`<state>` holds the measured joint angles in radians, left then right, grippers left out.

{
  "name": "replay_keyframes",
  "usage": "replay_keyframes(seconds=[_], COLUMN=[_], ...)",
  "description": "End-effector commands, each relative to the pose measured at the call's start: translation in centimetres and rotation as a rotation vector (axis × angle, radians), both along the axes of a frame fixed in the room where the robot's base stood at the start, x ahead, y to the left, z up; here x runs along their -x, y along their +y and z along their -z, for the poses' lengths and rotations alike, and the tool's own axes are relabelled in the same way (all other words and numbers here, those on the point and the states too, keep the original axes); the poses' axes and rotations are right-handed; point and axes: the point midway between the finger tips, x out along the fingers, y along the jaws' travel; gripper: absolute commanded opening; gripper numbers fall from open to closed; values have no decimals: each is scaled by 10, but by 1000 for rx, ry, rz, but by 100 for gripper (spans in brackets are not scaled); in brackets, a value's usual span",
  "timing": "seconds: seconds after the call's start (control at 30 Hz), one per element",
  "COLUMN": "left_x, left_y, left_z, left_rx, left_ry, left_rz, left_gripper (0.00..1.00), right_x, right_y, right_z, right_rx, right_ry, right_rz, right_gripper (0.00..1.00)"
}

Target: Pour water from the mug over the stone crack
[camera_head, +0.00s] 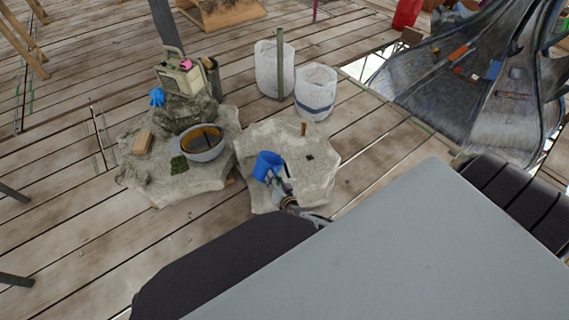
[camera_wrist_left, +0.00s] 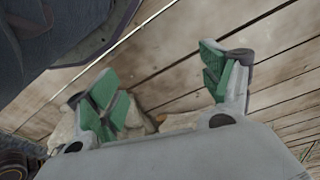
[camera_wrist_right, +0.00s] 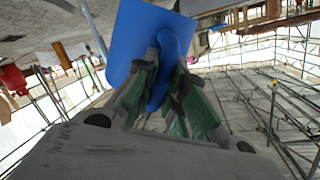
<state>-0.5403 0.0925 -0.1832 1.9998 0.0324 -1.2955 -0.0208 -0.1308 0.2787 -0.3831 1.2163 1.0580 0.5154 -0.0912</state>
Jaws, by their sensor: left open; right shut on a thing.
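The blue mug (camera_head: 267,165) is over the right-hand pale stone slab (camera_head: 262,135). My right gripper (camera_head: 281,184) is shut on the mug's handle; the right wrist view shows the mug (camera_wrist_right: 135,45) with its handle between the green finger pads. The mug looks tilted in the head view, and its inside and any water cannot be made out. A thin dark line beside the mug on the slab may be the crack, but it is too small to be sure. My left gripper (camera_wrist_left: 162,82) is open and empty, above the plank floor in the left wrist view.
Two white bags (camera_head: 273,72) (camera_head: 316,90) stand behind. Plank floor is clear at the front left.

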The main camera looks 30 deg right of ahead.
Motion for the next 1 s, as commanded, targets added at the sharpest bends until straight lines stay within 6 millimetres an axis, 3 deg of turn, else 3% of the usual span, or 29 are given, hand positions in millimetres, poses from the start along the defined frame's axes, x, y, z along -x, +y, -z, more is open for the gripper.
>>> replay_keyframes(seconds=[0.37, 0.53, 0.63, 0.87, 1.0], left_x=[4, 3, -5, -5, -7], left_y=[1, 0, -3, -3, -6], left_z=[6, 8, -10, -13, -22], left_rx=[-4, -1, 11, 12, 22], left_ry=[14, 10, -26, -27, -48], left_rz=[-1, 0, 2, 3, 5], left_gripper=[80, 80, 80, 80, 80], right_x=[0, 1, 2, 5, 6], right_y=[-2, 7, 15, 31, 36], right_z=[-2, 7, 16, 17, 27], right_rx=[-16, 36, 102, 267, 331], right_ry=[2, -6, -20, -54, -66], right_rz=[-1, -1, 0, 1, -1], right_gripper=[0, 0, 0, 0, 0])
